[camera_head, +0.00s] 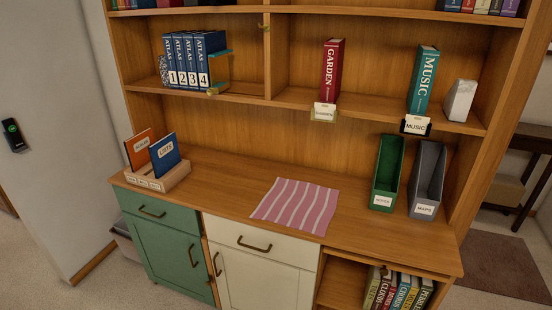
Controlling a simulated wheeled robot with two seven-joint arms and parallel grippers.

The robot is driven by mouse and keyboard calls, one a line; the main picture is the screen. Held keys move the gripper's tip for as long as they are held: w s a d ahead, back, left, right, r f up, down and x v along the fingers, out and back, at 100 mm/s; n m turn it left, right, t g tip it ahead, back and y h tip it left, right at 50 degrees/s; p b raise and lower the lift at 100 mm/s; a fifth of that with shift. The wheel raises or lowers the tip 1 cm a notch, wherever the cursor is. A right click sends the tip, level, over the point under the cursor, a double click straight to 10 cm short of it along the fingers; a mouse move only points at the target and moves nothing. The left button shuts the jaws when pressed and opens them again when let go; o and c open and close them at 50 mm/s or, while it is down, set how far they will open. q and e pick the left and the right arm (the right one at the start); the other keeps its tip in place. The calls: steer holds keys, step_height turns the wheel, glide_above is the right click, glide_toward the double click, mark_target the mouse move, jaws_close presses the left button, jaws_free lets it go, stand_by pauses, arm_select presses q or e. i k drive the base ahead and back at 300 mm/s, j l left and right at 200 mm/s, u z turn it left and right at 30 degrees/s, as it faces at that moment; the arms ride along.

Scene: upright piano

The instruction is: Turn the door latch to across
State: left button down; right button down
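I cannot tell for certain which part is the door latch. A small brass fitting (264,27) sits on the upright divider of the upper shelves; it is too small to tell which way it is turned. The green cabinet door (172,257) at the lower left has a dark upright handle (193,256). The cream cabinet door (261,281) beside it has a similar handle (217,264). Both doors look shut. Neither of my grippers is in view.
Blue atlas books (188,60), a red garden book (331,70) and a teal music book (422,80) stand on the shelf. The counter holds a wooden box (160,180), a striped cloth (296,205), a green file (388,173) and a grey file (427,180).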

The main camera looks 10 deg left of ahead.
mark_target(208, 284)
steer(key=u, duration=1.4)
steer(key=i+l+u, duration=0.15)
steer(key=i, duration=0.3)
steer(key=i+l+u, duration=0.15)
steer(key=i, duration=0.3)
steer(key=i+l+u, duration=0.15)
steer(key=i, duration=0.25)
